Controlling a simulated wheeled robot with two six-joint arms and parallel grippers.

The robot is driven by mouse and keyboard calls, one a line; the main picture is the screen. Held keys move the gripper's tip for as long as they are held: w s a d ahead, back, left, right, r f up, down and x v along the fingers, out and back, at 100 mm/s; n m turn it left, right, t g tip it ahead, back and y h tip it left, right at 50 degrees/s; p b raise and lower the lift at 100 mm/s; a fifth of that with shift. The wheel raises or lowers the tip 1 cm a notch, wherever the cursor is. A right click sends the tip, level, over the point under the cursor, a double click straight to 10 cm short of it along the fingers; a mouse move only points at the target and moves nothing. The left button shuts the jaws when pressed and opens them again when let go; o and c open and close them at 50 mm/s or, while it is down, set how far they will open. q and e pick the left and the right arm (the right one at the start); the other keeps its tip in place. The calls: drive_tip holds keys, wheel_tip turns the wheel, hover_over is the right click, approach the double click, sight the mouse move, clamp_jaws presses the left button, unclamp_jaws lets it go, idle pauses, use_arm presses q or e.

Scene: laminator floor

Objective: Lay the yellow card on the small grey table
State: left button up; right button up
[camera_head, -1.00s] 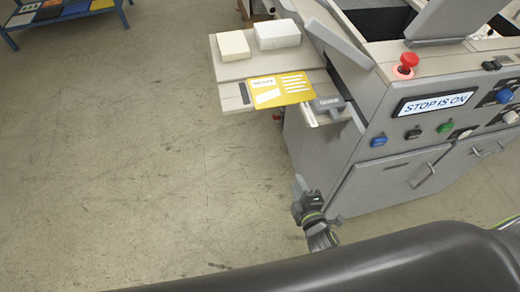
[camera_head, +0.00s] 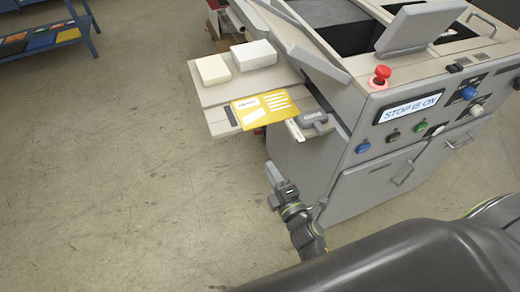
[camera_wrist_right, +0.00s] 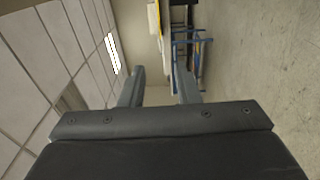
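The yellow card (camera_head: 265,107) lies flat near the front edge of a grey shelf (camera_head: 215,95) on the left side of the grey machine in the head view. No separate small grey table shows; I cannot tell whether this shelf is the one named. My right gripper (camera_head: 272,172) is below and in front of the shelf, apart from the card. In the right wrist view my right gripper (camera_wrist_right: 161,88) has two fingers spread with nothing between them, so it is open. My left gripper is not in view.
Two pale blocks (camera_head: 254,55) (camera_head: 213,69) stand behind the card on the shelf. The machine carries a red stop knob (camera_head: 381,74) and a display (camera_head: 408,108) reading "STOP IS ON". A blue rack (camera_head: 45,40) stands at the far left. Floor left of the machine is clear.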

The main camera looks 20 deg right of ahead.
drive_tip(key=w+a+b, duration=0.1)
drive_tip(key=w+b, duration=0.2)
drive_tip(key=w, duration=1.3)
drive_tip(key=shift+a, duration=0.25)
clamp_jaws()
